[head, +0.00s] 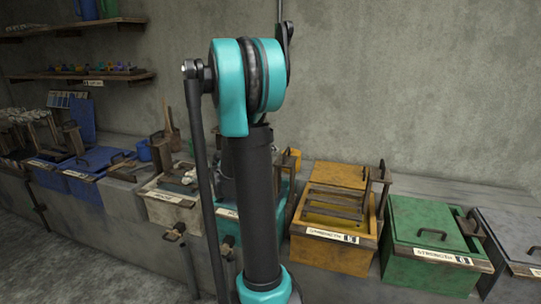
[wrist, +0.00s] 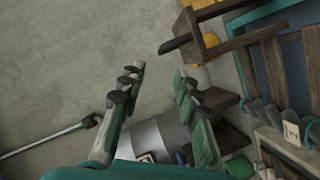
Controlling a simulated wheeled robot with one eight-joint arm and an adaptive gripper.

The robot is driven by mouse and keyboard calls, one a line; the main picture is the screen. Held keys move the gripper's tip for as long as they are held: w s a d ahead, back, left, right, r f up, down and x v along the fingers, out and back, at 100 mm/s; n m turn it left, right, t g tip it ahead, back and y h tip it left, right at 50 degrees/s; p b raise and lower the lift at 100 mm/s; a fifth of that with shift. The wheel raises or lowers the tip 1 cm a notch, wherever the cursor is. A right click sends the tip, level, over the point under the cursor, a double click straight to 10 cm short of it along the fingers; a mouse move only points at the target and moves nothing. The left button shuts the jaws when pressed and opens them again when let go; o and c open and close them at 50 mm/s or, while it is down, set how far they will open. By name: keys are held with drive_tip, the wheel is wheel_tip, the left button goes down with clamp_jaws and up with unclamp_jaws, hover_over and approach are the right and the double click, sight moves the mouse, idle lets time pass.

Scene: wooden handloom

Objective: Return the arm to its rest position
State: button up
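My gripper (wrist: 158,78) shows in the wrist view with its two teal, dark-jointed fingers spread apart and nothing between them. Beyond the fingertips is plain grey concrete surface. In the head view my arm stands up in the middle, with a teal joint at the top and a dark link below. The gripper itself cannot be made out in that view.
A bench holds a blue box (head: 96,162), a yellow box (head: 336,247), a green box (head: 430,222) and a grey box (head: 515,225). Shelves (head: 80,76) hang at left.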

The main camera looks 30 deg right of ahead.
idle(0.4)
drive_tip(key=s+a+f+y, duration=0.4)
drive_tip(key=s+a+f, duration=0.2)
drive_tip(key=a, duration=0.4)
drive_tip(key=s+a+f+n+g+y, duration=0.1)
drive_tip(key=s+a+f+y, duration=0.4)
drive_tip(key=s+a, duration=0.4)
drive_tip(key=s+a+f+y, duration=0.5)
drive_tip(key=s+a+f, duration=0.1)
drive_tip(key=a, duration=0.5)
drive_tip(key=shift+s+f+n, duration=0.4)
drive_tip(key=shift+s, duration=0.45)
